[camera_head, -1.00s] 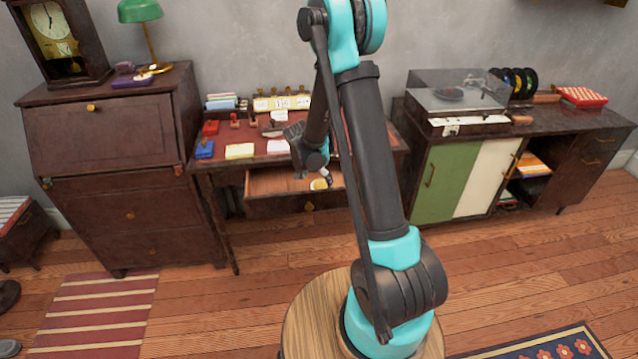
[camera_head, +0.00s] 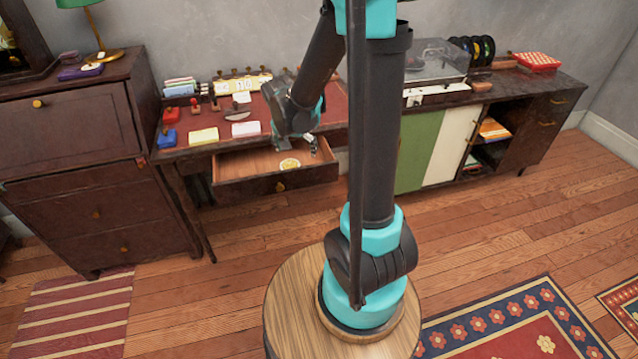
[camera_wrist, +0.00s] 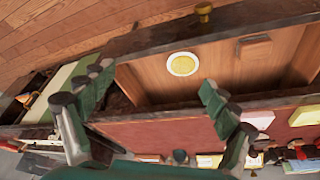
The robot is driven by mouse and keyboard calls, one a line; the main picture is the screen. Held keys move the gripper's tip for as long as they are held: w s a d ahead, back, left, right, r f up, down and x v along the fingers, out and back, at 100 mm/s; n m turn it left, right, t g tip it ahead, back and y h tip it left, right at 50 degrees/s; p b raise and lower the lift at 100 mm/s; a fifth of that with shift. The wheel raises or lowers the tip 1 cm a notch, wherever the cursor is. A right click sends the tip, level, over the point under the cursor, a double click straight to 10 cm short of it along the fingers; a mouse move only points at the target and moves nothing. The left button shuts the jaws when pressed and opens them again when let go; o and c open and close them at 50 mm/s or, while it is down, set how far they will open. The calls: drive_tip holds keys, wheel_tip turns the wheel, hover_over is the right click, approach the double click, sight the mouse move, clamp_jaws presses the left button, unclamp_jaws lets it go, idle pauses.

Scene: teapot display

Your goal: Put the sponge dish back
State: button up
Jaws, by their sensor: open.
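The sponge dish (camera_head: 289,163) is a small round white dish with a yellow sponge in it. It lies in the open desk drawer (camera_head: 240,186), and it also shows in the wrist view (camera_wrist: 183,64). My gripper (camera_head: 297,138) is over the back of the drawer, behind the dish in the head view. In the wrist view my gripper (camera_wrist: 155,88) has its fingers wide apart with nothing between them. The dish appears beyond the fingertips, and I see no contact.
A small brown block (camera_wrist: 254,41) lies in the drawer near the dish. The desktop holds red and blue stampers (camera_head: 170,138), a yellow note pad (camera_head: 203,135) and a white card (camera_head: 245,128). A dark cabinet (camera_head: 80,150) stands left; a sideboard (camera_head: 540,115) stands right.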

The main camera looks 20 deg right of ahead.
drive_tip(key=s+d+n+y, duration=0.1)
drive_tip(key=s+n, duration=0.2)
drive_tip(key=s, duration=0.6)
drive_tip(key=s+d+n+t+y, duration=0.1)
drive_tip(key=s+d+n, duration=0.1)
drive_tip(key=s, duration=0.8)
drive_tip(key=shift+d+f+n, duration=0.2)
drive_tip(key=shift+d+n, duration=0.1)
drive_tip(key=shift+n, duration=0.2)
drive_tip(key=shift+w, duration=0.1)
